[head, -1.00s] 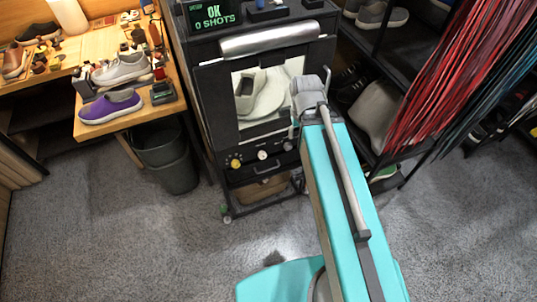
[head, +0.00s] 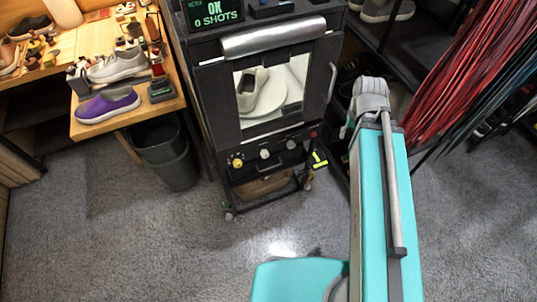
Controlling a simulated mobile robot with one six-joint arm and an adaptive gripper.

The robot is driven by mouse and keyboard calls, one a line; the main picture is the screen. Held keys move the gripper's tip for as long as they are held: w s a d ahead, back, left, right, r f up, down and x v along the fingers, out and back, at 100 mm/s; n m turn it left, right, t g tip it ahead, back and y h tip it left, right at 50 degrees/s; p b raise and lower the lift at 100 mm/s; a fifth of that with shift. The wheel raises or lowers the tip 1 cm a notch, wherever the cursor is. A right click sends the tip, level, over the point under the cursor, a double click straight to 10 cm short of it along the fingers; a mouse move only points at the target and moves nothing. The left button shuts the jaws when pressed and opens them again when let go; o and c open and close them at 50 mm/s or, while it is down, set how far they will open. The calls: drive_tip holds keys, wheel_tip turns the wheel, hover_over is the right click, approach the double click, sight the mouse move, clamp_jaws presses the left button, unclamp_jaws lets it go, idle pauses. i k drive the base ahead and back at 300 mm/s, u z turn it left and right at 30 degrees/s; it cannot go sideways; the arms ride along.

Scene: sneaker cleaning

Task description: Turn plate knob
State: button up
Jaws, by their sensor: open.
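The black cabinet (head: 215,110) has a row of controls under its window: a yellow knob (head: 238,162), a pale knob (head: 264,153) and a dark knob (head: 289,145). I cannot tell from labels which is the plate knob. Behind the window, a light shoe (head: 251,88) sits on a round white plate (head: 287,100). My turquoise arm stands to the right of the cabinet, and its grey joint is right of the window. I cannot make out my gripper; my arm appears to hide it.
A small yellow-and-black piece (head: 319,160) shows at the cabinet's lower right; I cannot tell what it is. A dark bin (head: 168,160) stands left of the cabinet. A wooden bench (head: 98,128) holds shoes. Red laces (head: 465,75) hang at right. Grey floor in front is clear.

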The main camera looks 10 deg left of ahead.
sight(264, 153)
drive_tip(key=z, duration=0.05)
drive_tip(key=k, duration=2)
drive_tip(key=u, duration=0.45)
drive_tip(key=i, duration=1)
